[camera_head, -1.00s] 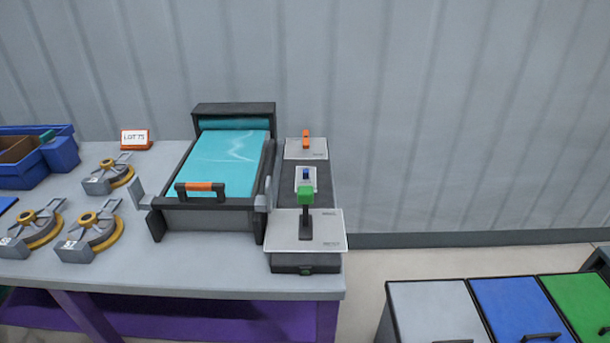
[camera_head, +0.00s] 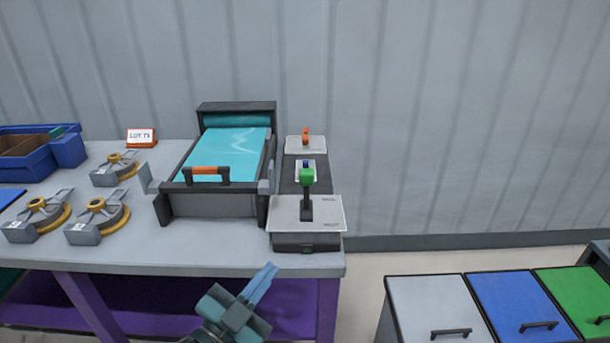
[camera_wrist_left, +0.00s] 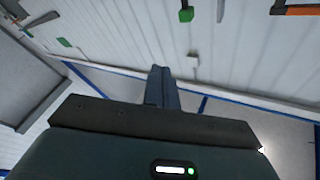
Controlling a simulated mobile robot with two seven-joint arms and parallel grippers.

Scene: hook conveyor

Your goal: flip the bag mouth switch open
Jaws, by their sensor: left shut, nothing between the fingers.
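Three levers stand in a row on a dark control box (camera_head: 320,181) at the table's right end. The nearest has a green knob (camera_head: 307,177) on a black stem, standing up from a light plate (camera_head: 328,212). Behind it is a small blue lever (camera_head: 307,164), partly hidden, and farthest back an orange lever (camera_head: 305,136). The plate labels are too small to read, so I cannot tell which is the bag mouth switch. My left gripper (camera_head: 268,273) is shut and empty, low in front of the table edge, apart from the levers. Its fingers also show in the wrist view (camera_wrist_left: 160,75).
A machine with a teal sheet (camera_head: 237,150) and orange-gripped handle (camera_head: 206,171) stands left of the levers. Several grey-and-yellow hooks (camera_head: 100,219), a LOT 73 sign (camera_head: 141,137) and a blue bin (camera_head: 68,151) are farther left. Lidded bins (camera_head: 437,300) stand at lower right.

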